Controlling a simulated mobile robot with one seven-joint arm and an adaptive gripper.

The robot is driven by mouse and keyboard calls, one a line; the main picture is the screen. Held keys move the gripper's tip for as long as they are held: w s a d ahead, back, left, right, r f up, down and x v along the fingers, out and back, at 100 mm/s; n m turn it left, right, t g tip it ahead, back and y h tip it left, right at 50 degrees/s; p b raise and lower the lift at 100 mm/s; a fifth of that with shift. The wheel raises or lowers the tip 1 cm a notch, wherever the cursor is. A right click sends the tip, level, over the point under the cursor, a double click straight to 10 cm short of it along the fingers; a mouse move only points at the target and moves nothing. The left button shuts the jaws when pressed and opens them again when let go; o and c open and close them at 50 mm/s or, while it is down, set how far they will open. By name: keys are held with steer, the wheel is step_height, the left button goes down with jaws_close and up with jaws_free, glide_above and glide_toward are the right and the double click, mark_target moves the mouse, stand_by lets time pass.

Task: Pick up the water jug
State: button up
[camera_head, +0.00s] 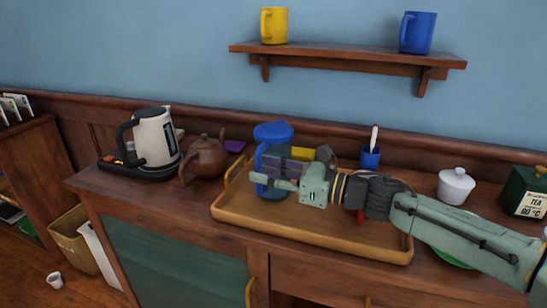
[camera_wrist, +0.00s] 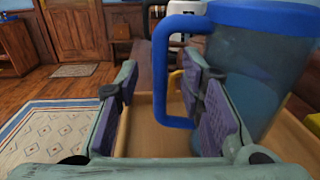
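The water jug (camera_head: 272,139) has a blue lid, a blue handle and a see-through blue body. It stands upright on the wooden tray (camera_head: 330,242). My gripper (camera_head: 270,183) is at the jug's handle side, with the arm reaching in from the right. In the wrist view, the fingers are apart, and the upright bar of the handle (camera_wrist: 160,75) shows between them. The right finger overlaps the jug body (camera_wrist: 250,60). I cannot tell whether that finger is inside the handle loop or touches anything. My gripper hides part of the jug in the head view.
A kettle (camera_head: 155,138) and a brown teapot (camera_head: 205,157) stand left of the tray. A blue cup with a pen (camera_head: 370,157), a white lidded pot (camera_head: 456,186) and a green tea tin (camera_head: 525,195) are to the right. A shelf (camera_head: 350,59) with two mugs hangs above.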

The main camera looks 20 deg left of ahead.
steer(key=shift+w+a, duration=0.15)
steer(key=shift+a, duration=0.95)
jaws_close()
steer(key=shift+r, duration=0.1)
